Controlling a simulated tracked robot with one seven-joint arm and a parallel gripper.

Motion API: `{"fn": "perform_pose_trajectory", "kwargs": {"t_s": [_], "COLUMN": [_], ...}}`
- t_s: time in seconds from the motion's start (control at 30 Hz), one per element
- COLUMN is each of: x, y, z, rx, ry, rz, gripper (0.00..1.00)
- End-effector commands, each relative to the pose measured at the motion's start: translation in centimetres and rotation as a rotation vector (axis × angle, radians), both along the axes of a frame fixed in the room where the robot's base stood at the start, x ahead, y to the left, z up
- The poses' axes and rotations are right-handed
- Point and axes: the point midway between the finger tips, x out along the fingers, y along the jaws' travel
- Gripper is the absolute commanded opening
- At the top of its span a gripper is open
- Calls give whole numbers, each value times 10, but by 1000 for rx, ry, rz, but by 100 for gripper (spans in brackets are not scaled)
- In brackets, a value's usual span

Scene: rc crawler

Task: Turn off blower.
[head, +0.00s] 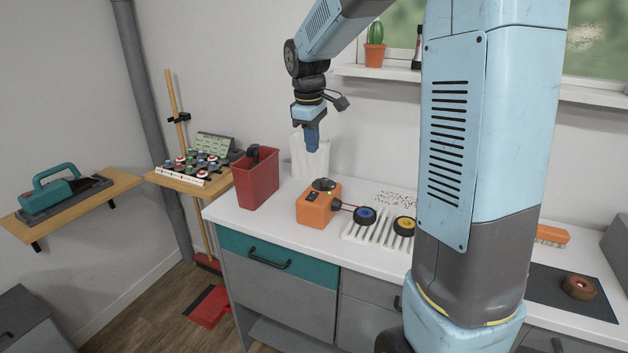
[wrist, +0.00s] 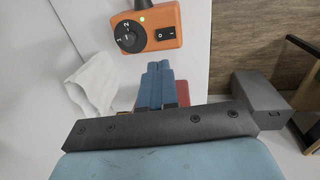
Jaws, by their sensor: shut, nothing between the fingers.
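The orange unit (head: 318,211), which looks to be the blower, stands on the white counter beside a rack with wheels. In the wrist view the orange unit (wrist: 150,32) shows a round black dial marked 1 and 2, a black rocker switch (wrist: 165,34) and a lit green light (wrist: 142,18). The dial's exact setting is hard to read. My gripper (head: 311,142) points down, above and apart from the unit, in front of a white bag. In the wrist view my gripper's fingers (wrist: 158,67) are together and empty.
A red bin (head: 257,181) stands left of the orange unit. The white bag (head: 308,163) is behind it. Right of the unit is a white rack (head: 378,238) with a blue-hubbed wheel (head: 365,215) and a yellow-hubbed wheel (head: 404,226). A teal tool (head: 55,190) lies on a left shelf.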

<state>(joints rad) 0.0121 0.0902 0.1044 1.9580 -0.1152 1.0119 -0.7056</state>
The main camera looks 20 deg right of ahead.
Motion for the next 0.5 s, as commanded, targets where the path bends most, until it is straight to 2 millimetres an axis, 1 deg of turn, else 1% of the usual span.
{"fn": "perform_pose_trajectory", "kwargs": {"t_s": [0.17,0.27,0.5], "x": [1,2,6], "y": [-1,-2,-6], "z": [-14,-28,-71], "rx": [0,-1,0], "ry": [3,4,5], "rz": [0,1,0], "gripper": [0,0,0]}}
